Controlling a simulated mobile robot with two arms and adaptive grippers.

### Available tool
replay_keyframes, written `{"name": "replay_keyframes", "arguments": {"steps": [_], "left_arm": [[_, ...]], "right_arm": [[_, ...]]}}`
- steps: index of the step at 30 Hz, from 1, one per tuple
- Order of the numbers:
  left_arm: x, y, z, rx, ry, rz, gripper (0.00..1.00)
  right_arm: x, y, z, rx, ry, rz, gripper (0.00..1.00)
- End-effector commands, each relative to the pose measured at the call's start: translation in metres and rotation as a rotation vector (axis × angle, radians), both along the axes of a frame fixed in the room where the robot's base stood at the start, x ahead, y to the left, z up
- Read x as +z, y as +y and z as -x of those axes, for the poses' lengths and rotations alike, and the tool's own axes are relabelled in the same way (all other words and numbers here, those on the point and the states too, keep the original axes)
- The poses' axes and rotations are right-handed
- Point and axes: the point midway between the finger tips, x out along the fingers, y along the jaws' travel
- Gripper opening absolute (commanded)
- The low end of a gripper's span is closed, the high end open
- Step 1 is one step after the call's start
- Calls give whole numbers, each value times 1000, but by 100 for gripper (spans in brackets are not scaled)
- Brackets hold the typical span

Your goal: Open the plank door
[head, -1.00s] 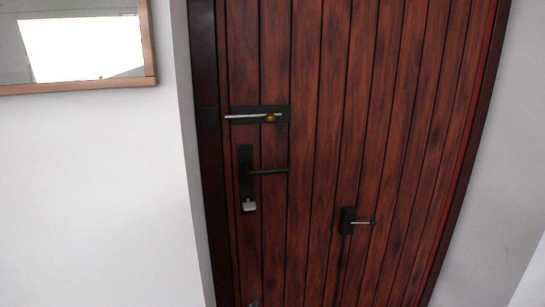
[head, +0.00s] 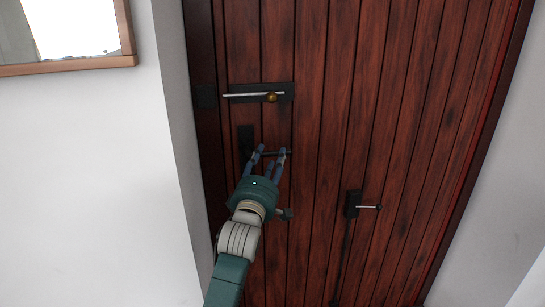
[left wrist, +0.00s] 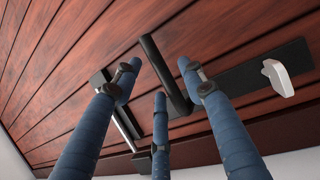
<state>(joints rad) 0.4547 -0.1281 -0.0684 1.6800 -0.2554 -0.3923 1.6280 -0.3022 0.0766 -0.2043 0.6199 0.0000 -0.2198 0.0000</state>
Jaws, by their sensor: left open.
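The plank door (head: 320,150) is reddish-brown wood and looks shut in its dark frame. Its black lever handle has an upright plate (head: 246,140), partly hidden by my left gripper (head: 270,152). This gripper is open, with its blue fingers at the lever. In the left wrist view the lever (left wrist: 165,75) lies between the spread fingertips of the gripper (left wrist: 158,70); I cannot tell whether they touch. A silver thumb-turn (left wrist: 277,78) sits on the plate. Above the handle is a slide bolt (head: 255,95) with a brass knob, its rod pointing left towards the frame. My right gripper is out of view.
Another small bolt or latch (head: 362,206) with a silver rod is lower right on the door. A wood-framed mirror or picture (head: 75,69) hangs on the white wall at left. A grey-white wall (head: 490,200) stands right of the door.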

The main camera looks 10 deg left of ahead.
Motion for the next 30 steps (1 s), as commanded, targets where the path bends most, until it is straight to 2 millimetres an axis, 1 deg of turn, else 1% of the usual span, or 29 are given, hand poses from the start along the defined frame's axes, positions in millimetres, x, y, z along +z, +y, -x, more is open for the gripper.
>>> {"name": "replay_keyframes", "arguments": {"steps": [1, 3, 6, 10, 17, 23, 24, 30], "left_arm": [[1, 0, -9, 0, -2, -2, 41], [2, 0, -17, -1, -2, -2, 41], [4, 0, -26, -1, -1, -1, 41], [5, 0, -31, -1, 0, -1, 41], [6, 0, -31, -1, 1, -1, 41], [5, 0, -31, -1, 1, -1, 4], [5, 0, -31, -1, 1, -1, 0], [5, 0, -32, 0, 2, -3, 0]], "right_arm": [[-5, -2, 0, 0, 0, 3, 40], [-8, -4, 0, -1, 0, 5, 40], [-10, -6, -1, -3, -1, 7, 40], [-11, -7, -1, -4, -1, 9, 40], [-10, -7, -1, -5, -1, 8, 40], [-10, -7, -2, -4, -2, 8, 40], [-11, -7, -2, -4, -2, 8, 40], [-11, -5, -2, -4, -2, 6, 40]]}}
